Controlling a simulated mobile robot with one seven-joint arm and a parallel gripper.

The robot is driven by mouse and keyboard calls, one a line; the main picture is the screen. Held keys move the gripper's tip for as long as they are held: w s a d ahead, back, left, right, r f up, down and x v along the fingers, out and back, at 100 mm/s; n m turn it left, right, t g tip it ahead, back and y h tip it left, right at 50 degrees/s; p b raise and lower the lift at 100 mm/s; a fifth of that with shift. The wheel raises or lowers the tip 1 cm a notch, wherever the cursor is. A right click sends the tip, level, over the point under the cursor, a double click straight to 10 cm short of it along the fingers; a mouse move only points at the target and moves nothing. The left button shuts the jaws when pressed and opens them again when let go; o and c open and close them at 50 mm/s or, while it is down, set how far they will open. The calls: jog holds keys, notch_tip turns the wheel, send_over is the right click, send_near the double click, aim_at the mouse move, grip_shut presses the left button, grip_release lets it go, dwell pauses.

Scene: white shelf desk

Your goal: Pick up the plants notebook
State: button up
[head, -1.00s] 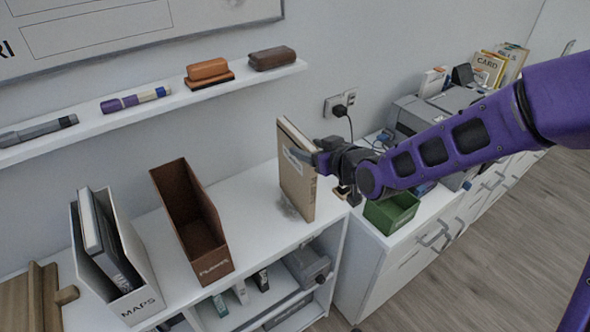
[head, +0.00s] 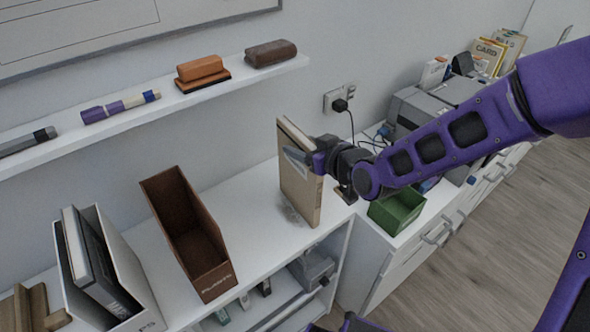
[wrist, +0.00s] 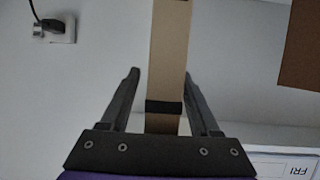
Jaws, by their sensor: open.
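A tan notebook (head: 302,190) stands upright on the white desk top, its cover lettering unreadable here. My gripper (head: 307,160) is at its upper part. In the wrist view the notebook's narrow tan edge (wrist: 170,60), with a dark band low on it, runs between the two fingers of my gripper (wrist: 161,76). The fingers are open, one on each side, with a visible gap on the left; contact on the right cannot be told. A brown file holder (head: 190,230) with a label that seems to read PLANTS stands empty to the left.
A white file holder (head: 140,300) with dark books stands further left. A wall shelf (head: 110,128) above carries markers and erasers. A green bin (head: 397,212) and a printer (head: 425,108) are on the right. Desk top between the brown holder and notebook is clear.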

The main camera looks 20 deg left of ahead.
grip_shut()
dwell(0.4)
jog(key=shift+r, duration=0.1)
dwell(1.0)
